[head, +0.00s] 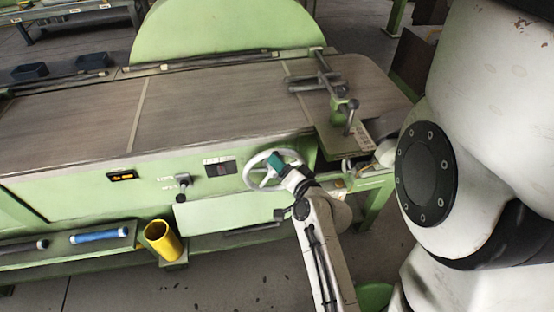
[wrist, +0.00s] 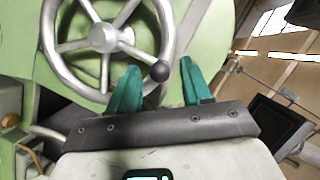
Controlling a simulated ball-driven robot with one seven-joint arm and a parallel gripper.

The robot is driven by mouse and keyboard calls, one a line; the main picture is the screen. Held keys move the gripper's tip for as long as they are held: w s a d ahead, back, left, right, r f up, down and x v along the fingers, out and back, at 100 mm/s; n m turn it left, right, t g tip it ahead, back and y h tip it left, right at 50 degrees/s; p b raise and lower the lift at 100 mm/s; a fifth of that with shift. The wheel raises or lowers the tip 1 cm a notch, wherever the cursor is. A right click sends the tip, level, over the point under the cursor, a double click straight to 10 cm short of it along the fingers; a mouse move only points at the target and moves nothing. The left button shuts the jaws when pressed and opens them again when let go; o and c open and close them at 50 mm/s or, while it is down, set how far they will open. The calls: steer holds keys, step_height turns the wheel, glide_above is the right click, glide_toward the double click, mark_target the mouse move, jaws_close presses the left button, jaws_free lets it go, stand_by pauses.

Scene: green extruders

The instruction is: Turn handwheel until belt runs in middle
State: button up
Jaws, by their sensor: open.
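The handwheel (head: 252,176) is a pale grey spoked wheel on the front of the green machine. My gripper (head: 274,160) is at the wheel's right side in the head view.
A green clamp-like fixture (head: 343,104) stands at the belt's right end. A lever (head: 182,184) sticks out left of the wheel. A yellow cup (head: 162,241) and a blue roll (head: 98,236) are on the lower shelf. The floor in front looks open.

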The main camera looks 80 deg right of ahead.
steer(key=shift+x, duration=1.35)
steer(key=shift+c, duration=0.2)
jaws_close()
steer(key=shift+r, duration=0.1)
